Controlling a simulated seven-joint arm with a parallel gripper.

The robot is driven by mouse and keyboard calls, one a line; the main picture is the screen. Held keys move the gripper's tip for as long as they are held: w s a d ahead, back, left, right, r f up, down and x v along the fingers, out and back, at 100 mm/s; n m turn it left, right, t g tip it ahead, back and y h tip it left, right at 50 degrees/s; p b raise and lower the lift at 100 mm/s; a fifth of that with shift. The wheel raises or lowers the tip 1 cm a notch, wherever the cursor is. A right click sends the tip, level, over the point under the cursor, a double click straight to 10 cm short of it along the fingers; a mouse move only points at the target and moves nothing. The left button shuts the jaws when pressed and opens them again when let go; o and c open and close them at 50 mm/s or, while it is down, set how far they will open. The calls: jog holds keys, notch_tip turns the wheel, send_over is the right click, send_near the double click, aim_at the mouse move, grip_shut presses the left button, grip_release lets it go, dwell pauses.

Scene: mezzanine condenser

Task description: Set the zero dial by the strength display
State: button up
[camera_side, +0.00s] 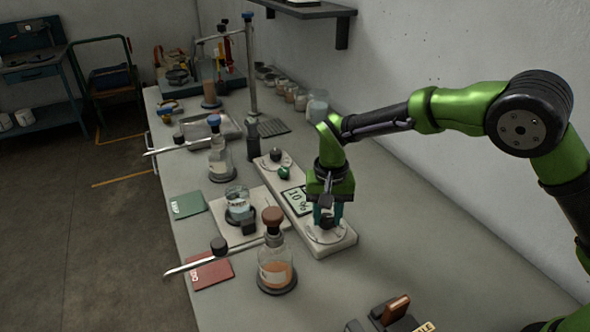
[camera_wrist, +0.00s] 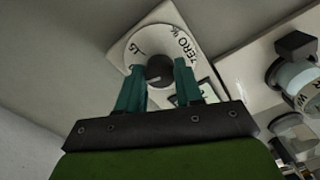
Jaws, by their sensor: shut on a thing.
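The zero dial (camera_side: 318,237) is a pale disc with a dark knob at the near end of a long white panel. My gripper (camera_side: 327,218) points down over it, shut on the knob. In the wrist view the teal fingers of my gripper (camera_wrist: 159,73) stand on either side of the dark knob, and the zero dial (camera_wrist: 140,47) shows the word ZERO and marks around its rim. The strength display (camera_side: 297,199) lies on the same panel just left of my gripper and seems to read 10 %. In the wrist view the display (camera_wrist: 207,93) is mostly hidden behind a finger.
A second dial (camera_side: 265,162) and a green knob (camera_side: 284,173) are at the panel's far end. A beaker (camera_side: 237,205), an orange flask (camera_side: 276,272) and a clear flask (camera_side: 218,163) stand to the left. The bench right of the panel is mostly clear.

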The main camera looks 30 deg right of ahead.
aim_at(327, 217)
jog(key=shift+m, duration=0.5)
jog(key=o, duration=1)
jog(key=shift+o, duration=0.2)
notch_tip(327, 217, up, 17)
jog(key=shift+w, duration=0.1)
